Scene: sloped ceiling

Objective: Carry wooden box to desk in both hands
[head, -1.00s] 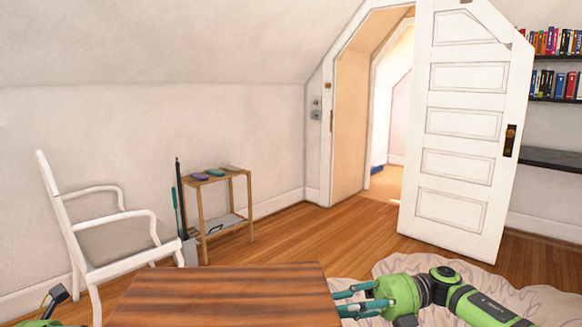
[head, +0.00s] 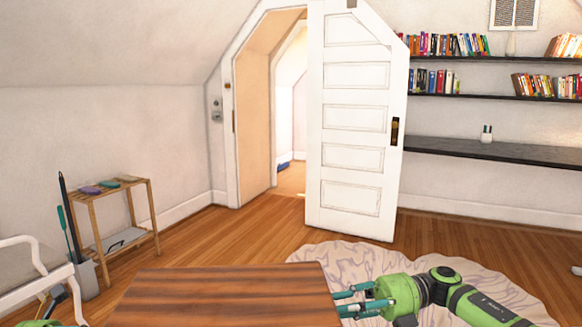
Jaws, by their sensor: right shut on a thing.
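The wooden box (head: 225,296), with brown striped grain, is at the bottom of the head view, and its lower part is cut off by the frame. My right gripper (head: 346,302) is at the box's right edge, with its teal fingers shut on it. My left arm shows only as a small green and dark piece at the bottom left corner; its fingertips are not visible. A dark desk-like surface (head: 490,150) runs along the wall at the right, below the shelves, with a small white object on it.
An open white door (head: 355,130) stands ahead beside a doorway. A small wooden rack (head: 133,205) and a white chair (head: 30,262) are at the left. A pale rug (head: 470,282) lies on the wooden floor at the right. Bookshelves (head: 485,96) hang above the dark surface.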

